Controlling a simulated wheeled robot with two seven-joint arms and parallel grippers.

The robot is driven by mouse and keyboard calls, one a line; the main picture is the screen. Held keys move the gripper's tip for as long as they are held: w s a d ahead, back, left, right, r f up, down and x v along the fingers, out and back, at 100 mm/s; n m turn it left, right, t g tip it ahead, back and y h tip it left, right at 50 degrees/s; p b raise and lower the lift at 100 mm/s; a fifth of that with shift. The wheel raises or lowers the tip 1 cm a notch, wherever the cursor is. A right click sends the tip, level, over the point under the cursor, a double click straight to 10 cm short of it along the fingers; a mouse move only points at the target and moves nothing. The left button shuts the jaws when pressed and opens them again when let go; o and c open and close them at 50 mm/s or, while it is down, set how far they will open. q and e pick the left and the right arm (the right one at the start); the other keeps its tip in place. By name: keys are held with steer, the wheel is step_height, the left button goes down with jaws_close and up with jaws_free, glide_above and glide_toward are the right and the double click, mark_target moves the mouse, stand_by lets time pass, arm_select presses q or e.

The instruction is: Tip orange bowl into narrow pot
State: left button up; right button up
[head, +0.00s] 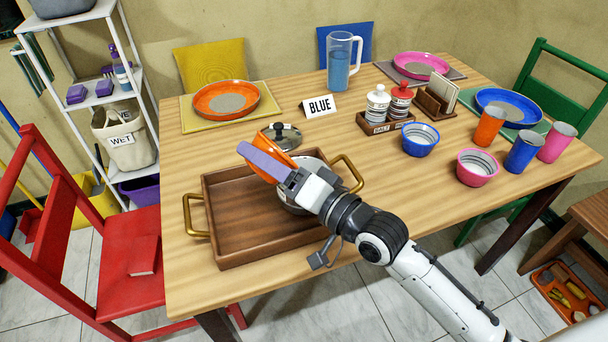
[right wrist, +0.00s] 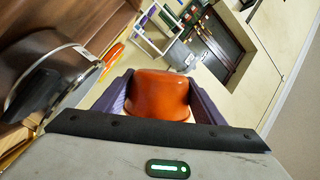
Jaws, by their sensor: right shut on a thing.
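My right gripper (head: 270,160) is shut on the orange bowl (head: 279,146), which is held tilted above the wooden tray. In the right wrist view the orange bowl (right wrist: 160,95) sits between the two purple fingers. The narrow pot (head: 296,200) is a pale metal vessel in the tray, largely hidden behind my right gripper and the bowl. Its shiny rim shows at the left of the right wrist view (right wrist: 45,85). Whether anything is inside the bowl or pot cannot be seen. My left gripper is not in view.
The brown tray (head: 225,245) with brass handles stands at the table's near edge. A metal lid (head: 281,136) lies just behind it. A BLUE sign (head: 320,106), blue bowl (head: 420,139), pink bowl (head: 477,167) and several cups stand farther back or right. Table left of the tray is clear.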

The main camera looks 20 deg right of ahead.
arm_select(q)
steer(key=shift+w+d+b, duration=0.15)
steer(key=shift+b, duration=0.25)
arm_select(e)
steer(key=shift+d+r+m, duration=0.1)
steer(key=shift+r+m, duration=0.1)
steer(key=shift+m, duration=0.2)
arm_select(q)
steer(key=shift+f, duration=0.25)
arm_select(e)
steer(key=shift+r+t, duration=0.1)
steer(key=shift+t, duration=0.2)
arm_select(q)
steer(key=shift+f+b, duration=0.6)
steer(key=shift+b, duration=0.3)
arm_select(e)
steer(key=shift+d+f+m, duration=0.15)
steer(key=shift+f+m, duration=0.05)
steer(key=shift+m, duration=0.4)
arm_select(q)
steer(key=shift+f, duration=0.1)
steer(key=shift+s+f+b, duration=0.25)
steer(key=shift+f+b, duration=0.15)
steer(key=shift+b, duration=0.1)
arm_select(e)
steer(key=shift+w+d+f+m, duration=0.1)
steer(key=shift+f+m, duration=0.05)
steer(key=shift+m, duration=0.15)
